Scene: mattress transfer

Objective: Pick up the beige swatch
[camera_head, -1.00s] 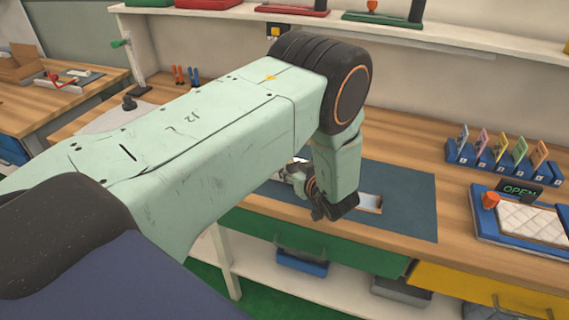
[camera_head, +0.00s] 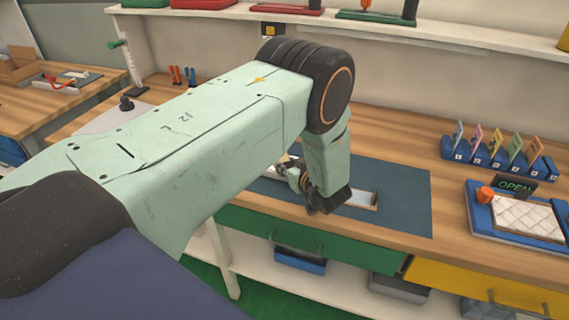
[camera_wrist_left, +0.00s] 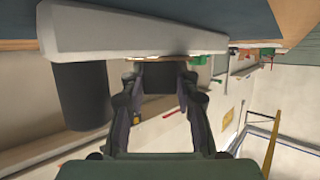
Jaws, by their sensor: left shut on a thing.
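My left gripper (camera_head: 294,178) is low over the blue-grey mat on the bench, partly hidden by my own wrist. In the left wrist view its two fingers (camera_wrist_left: 160,72) are closed in on a thin pale strip at their tips. I cannot tell whether this strip is the beige swatch. A long off-white bar (camera_wrist_left: 135,30) lies just beyond the fingertips, with a dark cylinder (camera_wrist_left: 82,95) beside it. No beige swatch shows clearly elsewhere. My right gripper is not in view.
A blue rack (camera_head: 497,161) with several coloured cards stands at the right. Before it is a blue tray (camera_head: 483,213) with a quilted white pad and an OPEN sign. The mat's right part is clear.

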